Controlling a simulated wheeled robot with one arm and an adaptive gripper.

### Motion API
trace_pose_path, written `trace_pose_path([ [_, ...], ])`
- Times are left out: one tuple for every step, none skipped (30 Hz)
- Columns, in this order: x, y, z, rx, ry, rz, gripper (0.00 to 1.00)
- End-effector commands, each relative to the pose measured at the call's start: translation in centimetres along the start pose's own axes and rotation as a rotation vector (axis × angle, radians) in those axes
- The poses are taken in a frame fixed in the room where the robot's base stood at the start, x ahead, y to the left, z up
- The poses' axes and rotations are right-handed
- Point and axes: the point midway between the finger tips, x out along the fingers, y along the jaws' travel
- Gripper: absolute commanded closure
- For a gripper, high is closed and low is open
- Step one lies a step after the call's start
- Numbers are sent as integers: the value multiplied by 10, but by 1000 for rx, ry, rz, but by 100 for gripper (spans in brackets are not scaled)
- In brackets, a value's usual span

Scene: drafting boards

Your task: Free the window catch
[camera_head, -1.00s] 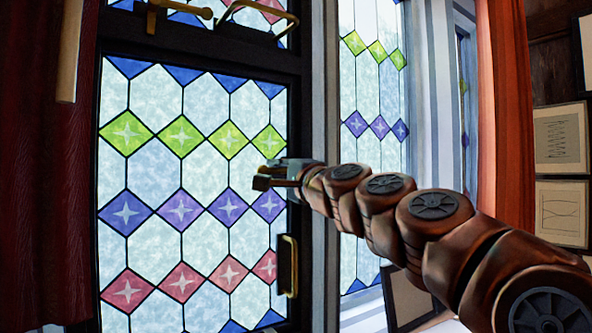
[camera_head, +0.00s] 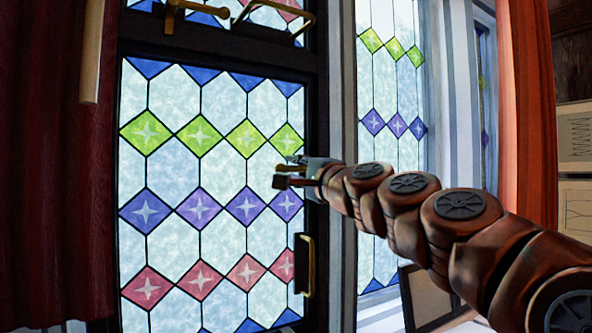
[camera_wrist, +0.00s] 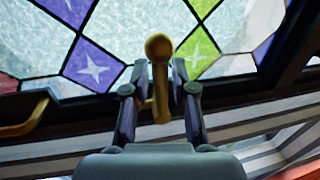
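The window catch is a brass lever with a round knob, seen in the wrist view (camera_wrist: 161,98). It stands at the dark edge of a leaded window (camera_head: 172,228). My gripper (camera_head: 283,172) reaches in from the right to the window's right frame. In the wrist view its two fingers (camera_wrist: 160,80) stand one on each side of the lever, with narrow gaps and no clear contact. The knob shows beyond the fingertips. In the head view the catch is mostly hidden by my gripper.
A brass pull handle (camera_head: 309,265) is below my gripper on the same frame. More brass fittings (camera_head: 275,14) are above. A dark red curtain (camera_head: 50,170) hangs at left and an orange one (camera_head: 527,110) at right. A framed board (camera_head: 425,297) leans below my arm.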

Motion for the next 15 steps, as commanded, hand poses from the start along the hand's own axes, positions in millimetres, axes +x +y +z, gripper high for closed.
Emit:
trace_pose_path([
  [-3, -1, 0, 1, -1, -1, 74],
  [-6, -1, 0, 1, -1, -1, 74],
  [-9, -1, 0, 1, -1, -1, 74],
  [-12, -1, 0, 1, -1, -1, 74],
  [-14, -1, 0, 1, 0, -1, 74],
  [-18, -1, -1, 1, 0, -1, 74],
  [-21, -1, -1, 2, 0, -2, 74],
  [-24, -1, 0, 2, 0, -2, 74],
  [-28, -1, 0, 1, -1, -2, 74],
  [-32, -1, 0, 1, 0, -2, 74],
  [-36, -1, 0, 1, 1, -2, 74],
  [-40, -1, 0, 1, 1, -2, 74],
  [-43, -1, 0, 1, 1, -2, 74],
  [-46, -1, -1, 1, 1, -2, 74],
  [-51, -1, -1, 1, 1, -2, 74],
])
